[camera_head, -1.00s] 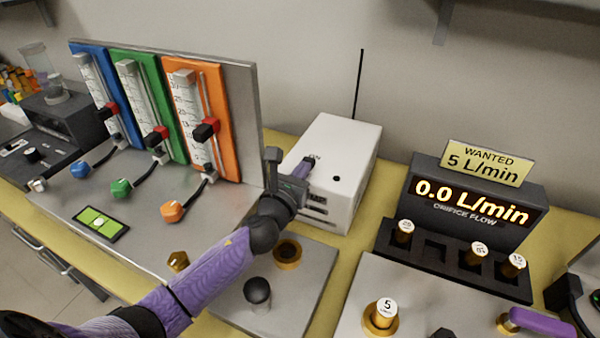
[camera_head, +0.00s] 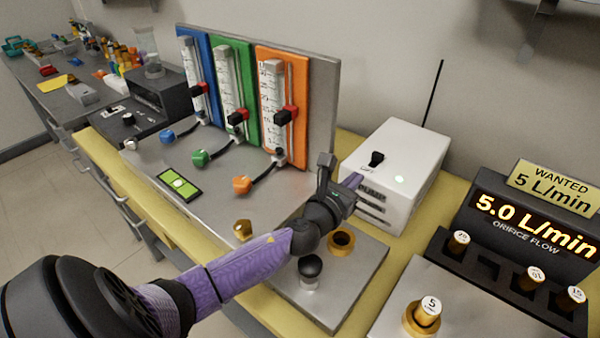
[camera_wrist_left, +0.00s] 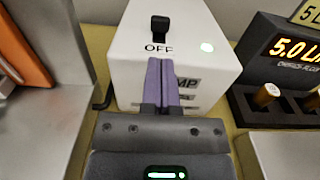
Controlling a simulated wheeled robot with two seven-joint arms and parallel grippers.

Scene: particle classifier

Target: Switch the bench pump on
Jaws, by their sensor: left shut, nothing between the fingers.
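The bench pump (camera_head: 408,170) is a white box with a "PUMP" label, standing behind the front plate. On its top is a black toggle switch (camera_head: 376,159), with "OFF" printed on its near side; the toggle also shows in the left wrist view (camera_wrist_left: 160,27). A small light (camera_head: 399,179) on the top glows greenish white. My left gripper (camera_head: 352,180) has its purple fingers shut and empty, at the pump's near face, short of the switch. The fingers show pressed together in the left wrist view (camera_wrist_left: 161,82). My right gripper is not in view.
The orifice flow display (camera_head: 530,217) reads 5.0 L/min, under a "WANTED 5 L/min" sign (camera_head: 553,187). Flowmeters on blue, green and orange panels (camera_head: 297,70) stand left of the pump. A black-topped knob (camera_head: 310,268) and a brass ring (camera_head: 341,240) sit on the plate in front.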

